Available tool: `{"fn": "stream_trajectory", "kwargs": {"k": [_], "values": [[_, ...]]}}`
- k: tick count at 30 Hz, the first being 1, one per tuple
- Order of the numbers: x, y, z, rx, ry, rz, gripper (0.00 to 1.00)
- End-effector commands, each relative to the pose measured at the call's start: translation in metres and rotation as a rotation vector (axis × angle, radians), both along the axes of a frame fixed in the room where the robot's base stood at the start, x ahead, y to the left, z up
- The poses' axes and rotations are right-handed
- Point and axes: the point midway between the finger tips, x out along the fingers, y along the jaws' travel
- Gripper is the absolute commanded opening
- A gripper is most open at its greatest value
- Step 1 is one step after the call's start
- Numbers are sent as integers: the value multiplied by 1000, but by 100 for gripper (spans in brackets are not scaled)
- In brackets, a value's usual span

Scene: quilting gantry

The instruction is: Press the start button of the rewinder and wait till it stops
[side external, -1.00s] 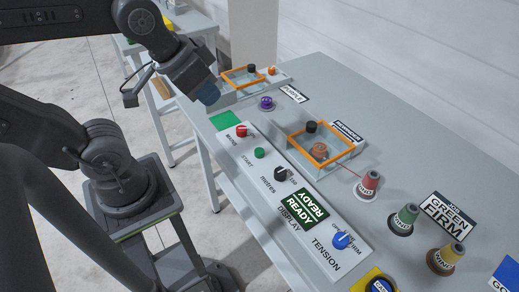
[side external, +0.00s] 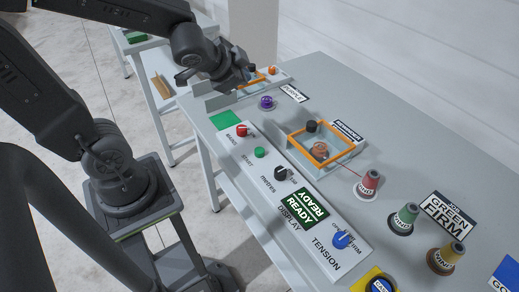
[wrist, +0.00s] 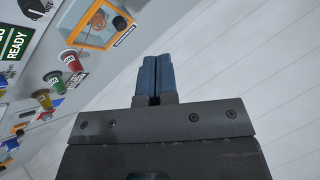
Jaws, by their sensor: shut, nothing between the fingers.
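The rewinder's control panel (side external: 268,167) runs along the near edge of the table. Its green start button (side external: 259,152) sits between a red button (side external: 242,131) and a black metres knob (side external: 281,173). The display (side external: 301,205) reads READY; it is partly visible in the wrist view (wrist: 10,45). The winder box with an orange frame (side external: 343,154) stands behind the panel with a brown spool (side external: 320,149) inside. My gripper (wrist: 156,73) is shut and empty, blue fingers together. It is raised beyond the panel's far end, apart from the start button, which the wrist view does not show.
Red (side external: 367,186), green (side external: 403,219) and yellow (side external: 445,258) thread cones stand to the right, by the GREEN FIRM job card (side external: 448,216). A purple spool (side external: 266,102) is near the far end. A blue tension knob (side external: 342,240) sits on the panel.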

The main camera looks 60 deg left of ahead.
Motion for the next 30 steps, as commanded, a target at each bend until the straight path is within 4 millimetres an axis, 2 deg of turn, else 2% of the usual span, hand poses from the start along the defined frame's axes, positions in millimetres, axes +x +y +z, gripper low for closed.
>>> {"fn": "stream_trajectory", "kwargs": {"k": [3, 6, 12, 15, 21, 30], "values": [[24, 5, -24, 85, -13, -171, 0], [37, 2, -46, 118, -17, -339, 0], [41, -13, -87, 97, 5, -638, 0], [37, -19, -100, 73, 16, -735, 0], [32, -24, -110, 47, 27, -815, 0], [32, -24, -110, 47, 26, -816, 0]]}}
